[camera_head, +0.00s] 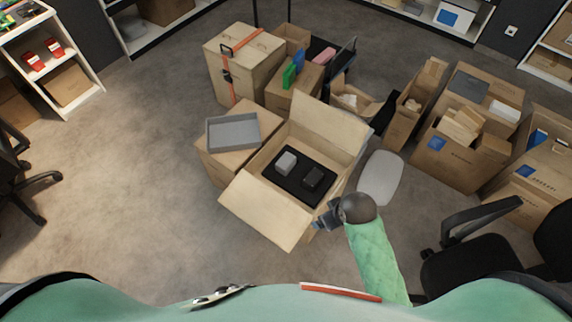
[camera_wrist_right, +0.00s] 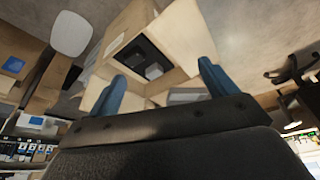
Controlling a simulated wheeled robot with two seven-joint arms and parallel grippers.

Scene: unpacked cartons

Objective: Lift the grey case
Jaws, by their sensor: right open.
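The small grey case (camera_head: 286,162) sits in a black insert (camera_head: 297,190) inside an open carton (camera_head: 243,207). A small black case (camera_head: 313,176) sits beside it to the right. My right gripper (camera_head: 324,217) is at the carton's near right side, apart from the grey case and holding nothing. In the right wrist view my right gripper (camera_wrist_right: 162,71) has its two blue fingers spread wide. My left gripper is not in view.
A grey tray (camera_head: 232,132) lies on a closed carton (camera_head: 240,156) to the left. The carton's flaps stand open. A strapped box (camera_head: 240,66) stands behind. Open cartons (camera_head: 460,150) and black chairs (camera_head: 480,255) are at right.

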